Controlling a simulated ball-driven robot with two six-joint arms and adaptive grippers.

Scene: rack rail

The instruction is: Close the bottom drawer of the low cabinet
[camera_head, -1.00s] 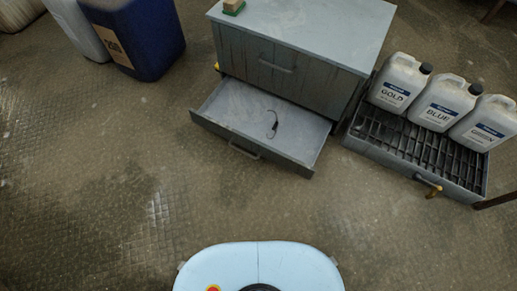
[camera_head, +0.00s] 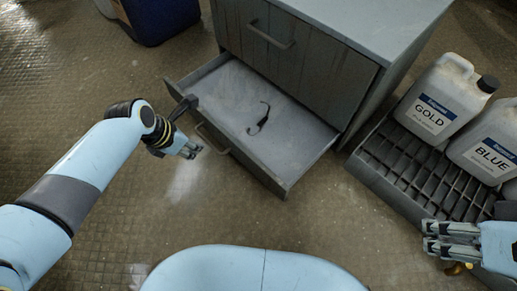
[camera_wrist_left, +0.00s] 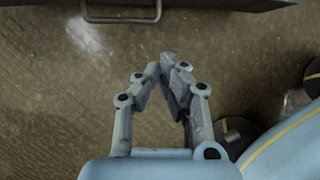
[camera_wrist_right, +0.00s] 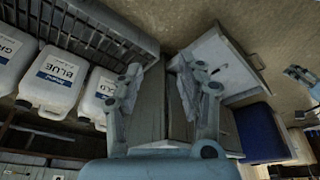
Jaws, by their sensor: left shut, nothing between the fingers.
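The low grey cabinet (camera_head: 310,65) has its bottom drawer (camera_head: 310,125) pulled out toward me. The drawer front carries a bar handle (camera_head: 212,139). A dark cable-like item with curled ends (camera_head: 258,120) lies inside. My left gripper (camera_head: 192,150) is shut and empty, low in front of the drawer's left part near the handle, apparently apart from it. In the left wrist view the handle (camera_wrist_left: 122,18) shows at the top, beyond the fingertips. My right gripper (camera_head: 428,238) is open and empty at the right, over the crate. The open drawer also shows in the right wrist view (camera_wrist_right: 215,62).
A slatted grey crate (camera_head: 410,165) with white jugs (camera_head: 440,105) stands right of the cabinet, close to the drawer. A blue container (camera_head: 160,18) stands at the back left. The floor in front of the drawer is clear.

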